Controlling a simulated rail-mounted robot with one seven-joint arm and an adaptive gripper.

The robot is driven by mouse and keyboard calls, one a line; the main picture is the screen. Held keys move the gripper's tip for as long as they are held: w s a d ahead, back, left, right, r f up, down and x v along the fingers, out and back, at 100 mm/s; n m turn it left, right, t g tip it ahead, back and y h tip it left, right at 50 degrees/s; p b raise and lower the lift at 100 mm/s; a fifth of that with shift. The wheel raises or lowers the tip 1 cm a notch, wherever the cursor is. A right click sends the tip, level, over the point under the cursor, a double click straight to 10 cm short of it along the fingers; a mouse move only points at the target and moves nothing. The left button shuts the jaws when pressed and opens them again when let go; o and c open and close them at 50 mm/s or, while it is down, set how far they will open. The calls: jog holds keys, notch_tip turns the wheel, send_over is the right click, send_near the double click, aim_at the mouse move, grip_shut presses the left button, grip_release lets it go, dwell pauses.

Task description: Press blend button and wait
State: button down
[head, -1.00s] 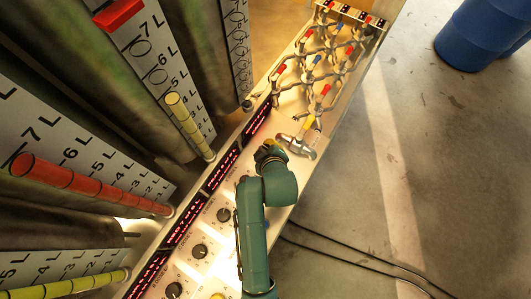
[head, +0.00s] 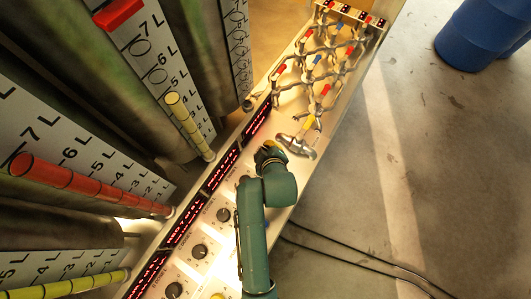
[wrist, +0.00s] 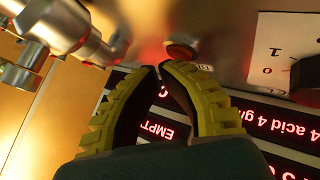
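My gripper (wrist: 158,70) is in the lower middle of the wrist view, its two ribbed yellow-green fingers curving in until the tips meet or nearly meet. Nothing shows held between them. A round orange-red button (wrist: 180,50) sits on the pale panel just beyond the fingertips. Whether the tips touch it or it is pressed down, I cannot tell. A small label beside it is partly hidden by the right finger. In the head view my gripper (head: 270,152) is over the panel (head: 255,185), and the button is hidden there.
A silver fitting (head: 296,145) is close beside my gripper. Pipes with coloured handles (head: 318,75) fill the panel's far end. Red-lit displays (head: 222,170) and knobs (head: 200,251) run along it. Tall gauged tanks (head: 80,160) stand left. Open floor (head: 430,170) lies right, with cables and a blue barrel (head: 483,35).

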jog(key=shift+f, duration=0.4)
dwell(0.4)
jog(key=shift+r+p, duration=0.8)
jog(key=shift+p, duration=0.05)
jog(key=shift+r, duration=0.1)
notch_tip(320, 180, up, 5)
jog(key=p, duration=0.5)
notch_tip(320, 180, up, 10)
jog(key=p, duration=0.9)
jog(key=shift+p, duration=0.3)
